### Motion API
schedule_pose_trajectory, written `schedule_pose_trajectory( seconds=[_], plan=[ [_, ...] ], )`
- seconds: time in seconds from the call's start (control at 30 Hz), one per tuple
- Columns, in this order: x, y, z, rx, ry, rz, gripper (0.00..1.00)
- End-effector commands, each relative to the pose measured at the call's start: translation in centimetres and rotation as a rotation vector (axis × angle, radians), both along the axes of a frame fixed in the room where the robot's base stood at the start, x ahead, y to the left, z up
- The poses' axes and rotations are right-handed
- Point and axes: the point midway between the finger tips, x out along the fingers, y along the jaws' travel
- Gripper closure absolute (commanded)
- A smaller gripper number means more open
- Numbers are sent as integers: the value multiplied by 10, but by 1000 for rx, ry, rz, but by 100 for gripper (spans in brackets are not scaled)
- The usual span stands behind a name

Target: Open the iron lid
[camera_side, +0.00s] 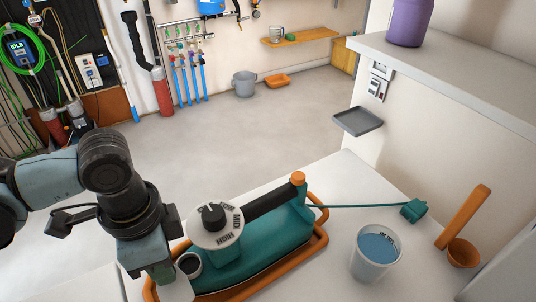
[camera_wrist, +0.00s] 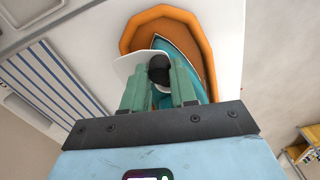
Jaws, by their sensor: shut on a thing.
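The teal iron (camera_side: 280,235) lies in an orange tray (camera_side: 322,240). It has a dark handle (camera_side: 268,202) and a large white dial (camera_side: 215,228) with a black knob. A small dark-rimmed round part (camera_side: 188,264) sits at its near left end, beside my gripper. The iron's pointed teal end (camera_wrist: 178,50) also shows in the wrist view. My gripper (camera_wrist: 160,92) is at this end, its fingers closed around a small part, the lid, with a dark rounded top (camera_wrist: 159,68) between them. The fingers hide most of the lid, and I cannot tell how far it is raised.
A white cup of blue water (camera_side: 377,252) stands right of the tray on the white table. A teal cord (camera_side: 360,206) runs to a plug (camera_side: 414,210). An orange scoop (camera_side: 465,225) stands at the right. A wall with a grey shelf (camera_side: 358,121) rises behind.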

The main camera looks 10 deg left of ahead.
Motion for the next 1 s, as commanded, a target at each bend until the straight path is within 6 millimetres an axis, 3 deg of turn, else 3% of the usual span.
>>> schedule_pose_trajectory(
  seconds=[0.17, 0.2, 0.37, 0.77, 1.0],
  plan=[
    [0, 0, 0, -1, 0, 1, 100],
    [0, 0, 0, -1, 0, 1, 72],
    [0, 0, 0, 0, 0, 1, 47],
    [0, 0, 4, 0, 0, 1, 47],
    [0, 0, 31, 0, 0, 1, 47]
  ],
)
